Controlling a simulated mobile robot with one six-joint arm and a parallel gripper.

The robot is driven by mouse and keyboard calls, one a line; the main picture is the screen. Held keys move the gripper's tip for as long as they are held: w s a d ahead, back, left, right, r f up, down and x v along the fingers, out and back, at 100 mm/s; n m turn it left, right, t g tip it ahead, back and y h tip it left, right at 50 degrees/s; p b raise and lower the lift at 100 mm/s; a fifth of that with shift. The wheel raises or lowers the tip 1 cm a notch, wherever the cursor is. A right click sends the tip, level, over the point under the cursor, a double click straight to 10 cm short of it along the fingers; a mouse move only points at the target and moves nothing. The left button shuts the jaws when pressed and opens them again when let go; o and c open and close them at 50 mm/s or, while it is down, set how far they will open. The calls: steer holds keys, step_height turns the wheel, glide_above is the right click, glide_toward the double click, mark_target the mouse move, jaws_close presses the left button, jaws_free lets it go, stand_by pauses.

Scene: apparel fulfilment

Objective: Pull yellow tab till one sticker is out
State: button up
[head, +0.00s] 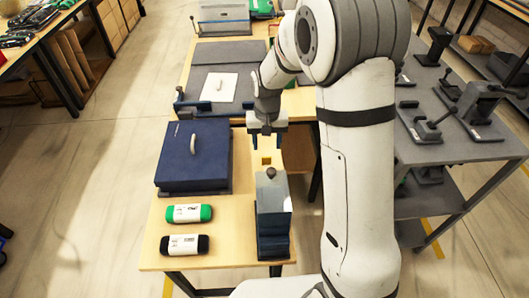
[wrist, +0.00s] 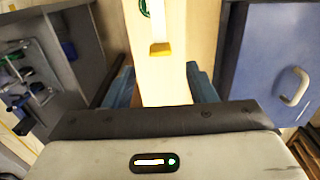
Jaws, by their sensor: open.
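A small yellow tab (head: 266,161) shows at the far end of a grey-blue dispenser-like box (head: 272,222) with a dark knob on top. In the wrist view the yellow tab (wrist: 160,49) lies ahead of my fingers, on a pale surface. Part of a green round mark (wrist: 146,8) shows beyond it at the top edge. My gripper (head: 267,128) is above the table, just beyond the tab in the head view. In the wrist view my gripper (wrist: 161,88) has its two blue fingers wide apart, with nothing between them. The tab is apart from both fingers.
A blue lidded box (head: 194,156) with a pale handle stands left of the tab. A green roll (head: 189,213) and a black roll (head: 184,244) lie on the wooden table (head: 229,255). A grey bench (head: 455,145) with dark fixtures stands to the right.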

mark_target(267, 157)
step_height(267, 157, down, 8)
steer(key=shift+r+p, duration=0.25)
steer(key=shift+p, duration=0.15)
steer(key=shift+c, duration=0.4)
jaws_close()
